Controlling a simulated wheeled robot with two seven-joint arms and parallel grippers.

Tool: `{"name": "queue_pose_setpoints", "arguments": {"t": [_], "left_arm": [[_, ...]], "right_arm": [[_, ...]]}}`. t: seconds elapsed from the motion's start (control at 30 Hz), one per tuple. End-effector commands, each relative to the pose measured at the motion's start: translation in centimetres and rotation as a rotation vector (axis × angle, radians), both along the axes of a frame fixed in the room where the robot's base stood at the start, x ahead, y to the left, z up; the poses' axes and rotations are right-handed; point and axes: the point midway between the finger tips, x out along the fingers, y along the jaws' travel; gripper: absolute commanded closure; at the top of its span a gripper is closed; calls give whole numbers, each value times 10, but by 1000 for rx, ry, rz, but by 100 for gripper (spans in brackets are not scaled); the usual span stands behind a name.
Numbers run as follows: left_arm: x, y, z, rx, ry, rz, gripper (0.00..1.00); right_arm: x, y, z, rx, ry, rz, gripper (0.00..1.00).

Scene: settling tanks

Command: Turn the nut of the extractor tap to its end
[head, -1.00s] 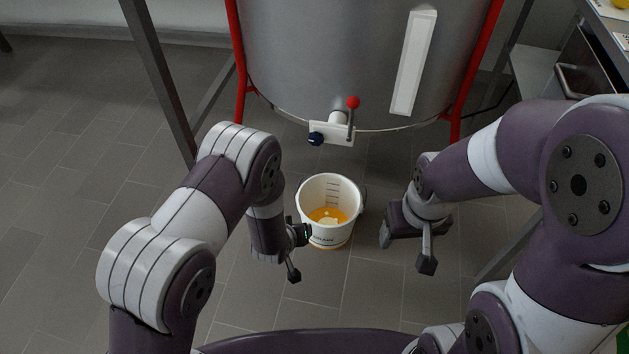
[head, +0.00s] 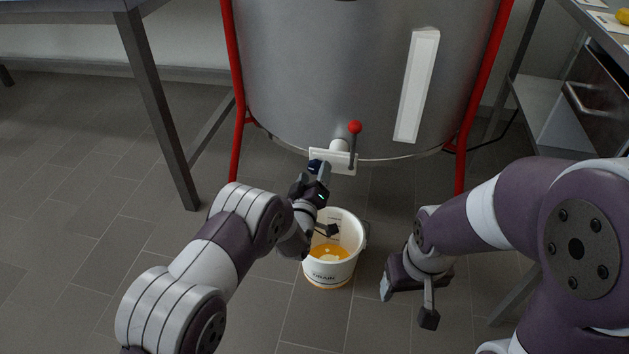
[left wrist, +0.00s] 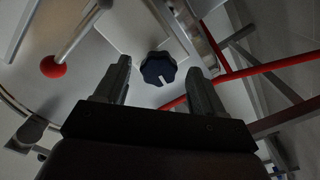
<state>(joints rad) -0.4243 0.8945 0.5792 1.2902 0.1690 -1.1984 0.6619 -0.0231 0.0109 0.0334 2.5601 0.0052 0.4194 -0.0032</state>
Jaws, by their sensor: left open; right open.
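The extractor tap (head: 339,160) is a white block low on the front of the grey steel drum (head: 330,80), with a red-balled lever (head: 354,139) at its right. Its dark blue nut (head: 315,165) is at the left end, partly covered by my left gripper in the head view. In the left wrist view the lobed nut (left wrist: 158,68) shows whole, ahead of and between the fingers. My left gripper (head: 322,177) is open and just below the nut; contact cannot be told. My right gripper (head: 406,306) is open and empty, low at the right.
A white bucket (head: 346,226) with orange liquid stands on the floor below the tap. Red legs (head: 239,130) hold the drum at both sides. A dark table leg (head: 160,110) stands at the left, a steel drawer unit (head: 590,100) at the right.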

Motion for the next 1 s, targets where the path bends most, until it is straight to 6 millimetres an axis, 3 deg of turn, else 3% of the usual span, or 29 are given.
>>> {"name": "queue_pose_setpoints", "arguments": {"t": [0.37, 0.5, 0.53, 1.0], "left_arm": [[9, -3, 1, 1, 0, 0, 34], [9, -2, 1, 1, 0, 0, 80], [9, -2, 1, 1, 0, 0, 87], [9, -2, 1, 101, -26, 0, 87]], "right_arm": [[0, 0, -4, 0, 0, 0, 32], [0, 0, -4, 0, -1, 0, 32], [0, 0, -4, 0, -1, 0, 32], [0, 0, 0, 0, 0, 0, 32]]}}
